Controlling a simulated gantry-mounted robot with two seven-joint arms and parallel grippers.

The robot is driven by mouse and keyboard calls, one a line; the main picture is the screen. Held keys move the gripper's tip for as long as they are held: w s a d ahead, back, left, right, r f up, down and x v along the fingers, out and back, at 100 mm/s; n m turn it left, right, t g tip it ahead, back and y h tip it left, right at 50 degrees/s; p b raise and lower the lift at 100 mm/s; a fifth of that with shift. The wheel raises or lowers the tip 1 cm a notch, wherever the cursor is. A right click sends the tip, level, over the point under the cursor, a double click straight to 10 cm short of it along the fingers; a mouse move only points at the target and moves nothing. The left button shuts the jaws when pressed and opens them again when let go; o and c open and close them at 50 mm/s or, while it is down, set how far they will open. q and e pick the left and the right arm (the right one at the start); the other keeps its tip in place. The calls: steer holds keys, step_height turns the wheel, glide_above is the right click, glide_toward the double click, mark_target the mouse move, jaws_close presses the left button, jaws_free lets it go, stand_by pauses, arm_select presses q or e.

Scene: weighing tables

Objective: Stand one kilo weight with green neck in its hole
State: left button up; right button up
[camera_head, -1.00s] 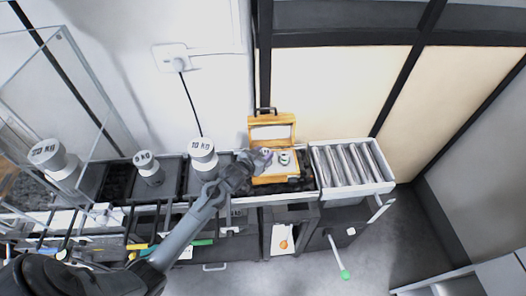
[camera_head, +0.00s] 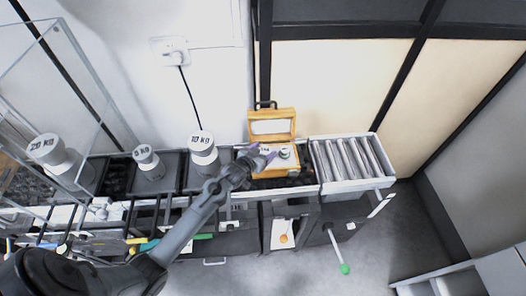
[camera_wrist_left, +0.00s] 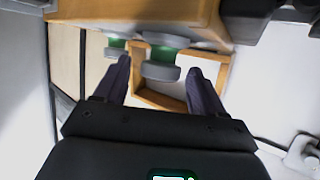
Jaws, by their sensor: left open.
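My left gripper (camera_head: 264,154) is open at the yellow wooden case (camera_head: 287,171), whose lid (camera_head: 271,127) stands open. In the left wrist view my left gripper (camera_wrist_left: 160,82) has one finger on each side of a grey weight with green neck (camera_wrist_left: 161,70), with gaps showing beside it. A second green-necked weight (camera_wrist_left: 115,48) is farther left there, outside the fingers. In the head view a green-necked weight (camera_head: 284,153) stands on the case's light inner panel, right of the fingertips. I cannot read their markings. The hole is not clearly visible. My right gripper is out of view.
White cylindrical weights, marked 10 KG (camera_head: 203,152) and 20 KG (camera_head: 50,155), stand with a smaller one (camera_head: 148,163) left of the case. A roller conveyor (camera_head: 346,160) adjoins the case on the right. A glass panel stands at left.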

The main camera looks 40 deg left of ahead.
arm_select(q)
steer(key=shift+s+r, duration=0.1)
steer(key=shift+r, duration=0.05)
steer(key=shift+s+r, duration=0.15)
steer(key=shift+s, duration=0.15)
steer(key=p+v, duration=0.3)
steer(key=v, duration=0.7)
steer(key=s+d+m+g+h, duration=0.1)
steer(key=s+d+g, duration=0.4)
steer(key=s+d, duration=0.3)
steer(key=s+d+m+g, duration=0.2)
steer(key=s+d+g, duration=0.2)
steer(key=s, duration=1.1)
steer(key=d, duration=0.3)
steer(key=shift+d+r+g+h, duration=0.35)
steer(key=shift+g+h, duration=0.05)
steer(key=shift+w+r, duration=0.1)
